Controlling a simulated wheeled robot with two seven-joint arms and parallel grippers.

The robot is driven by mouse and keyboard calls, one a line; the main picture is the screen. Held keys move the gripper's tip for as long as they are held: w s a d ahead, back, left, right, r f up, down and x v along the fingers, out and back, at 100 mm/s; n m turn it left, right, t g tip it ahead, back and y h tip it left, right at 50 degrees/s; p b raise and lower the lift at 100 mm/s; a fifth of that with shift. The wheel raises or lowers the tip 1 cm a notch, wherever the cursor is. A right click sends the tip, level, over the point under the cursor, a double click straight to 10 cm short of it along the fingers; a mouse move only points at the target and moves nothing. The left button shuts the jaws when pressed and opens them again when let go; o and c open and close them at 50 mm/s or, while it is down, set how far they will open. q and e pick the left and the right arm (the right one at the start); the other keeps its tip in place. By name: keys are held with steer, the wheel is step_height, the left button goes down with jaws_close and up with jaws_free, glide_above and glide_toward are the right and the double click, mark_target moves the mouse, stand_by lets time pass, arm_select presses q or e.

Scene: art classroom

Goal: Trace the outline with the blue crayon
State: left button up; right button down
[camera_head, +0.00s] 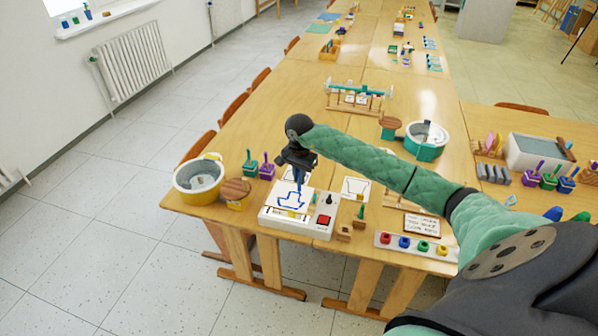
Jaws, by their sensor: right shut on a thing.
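My right gripper (297,168) hangs over the white drawing board near the table's front left. It is shut on the blue crayon (299,182), which points down at the board. The white board (268,220) has a sheet with a blue outline (291,201) shaped somewhat like a boat. A black knob and a red button (323,220) sit on the board's right part. The crayon tip is at or just above the upper part of the outline; I cannot tell whether it touches. My left gripper is not in view.
A teal pot (425,152) and a wooden rack (355,112) stand farther back. My right arm spans the table's right side.

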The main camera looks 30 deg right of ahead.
mark_target(299, 191)
steer(key=shift+f, duration=0.55)
steer(key=shift+b, duration=0.5)
steer(key=shift+f+b, duration=1.45)
steer(key=shift+f, duration=0.1)
stand_by(0.6)
steer(key=shift+r+b, duration=0.15)
steer(key=shift+b, duration=0.25)
stand_by(0.3)
steer(key=shift+b, duration=0.45)
